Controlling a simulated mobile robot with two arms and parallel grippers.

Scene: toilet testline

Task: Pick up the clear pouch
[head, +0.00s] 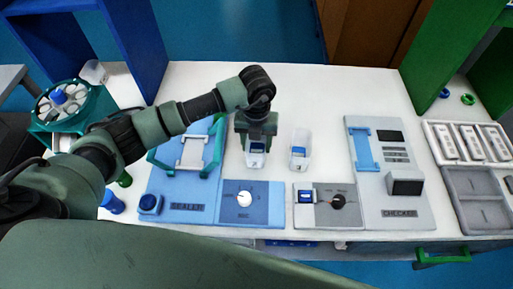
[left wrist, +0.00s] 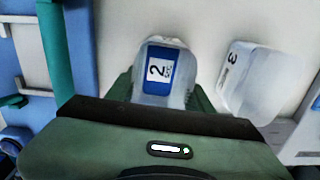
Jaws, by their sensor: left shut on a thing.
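A clear pouch (left wrist: 178,90) with a blue and white label marked 2 is between the two green fingers of my left gripper (left wrist: 160,98) in the left wrist view. The gripper is shut on it. In the head view, my left gripper (head: 256,138) points down over the table's middle with the pouch (head: 256,158) at its tips. Whether the pouch touches the table is hard to tell. A second clear pouch (head: 300,150), marked 3 in the left wrist view (left wrist: 262,82), stands just to the right, apart from the gripper. My right gripper is not in view.
The blue sealer (head: 188,205) is left of the held pouch. A blue dial panel (head: 262,202) and a grey dial panel (head: 335,212) lie in front. The grey checker (head: 405,195) and grey trays (head: 478,212) are at right. The white table (head: 300,90) is clear behind.

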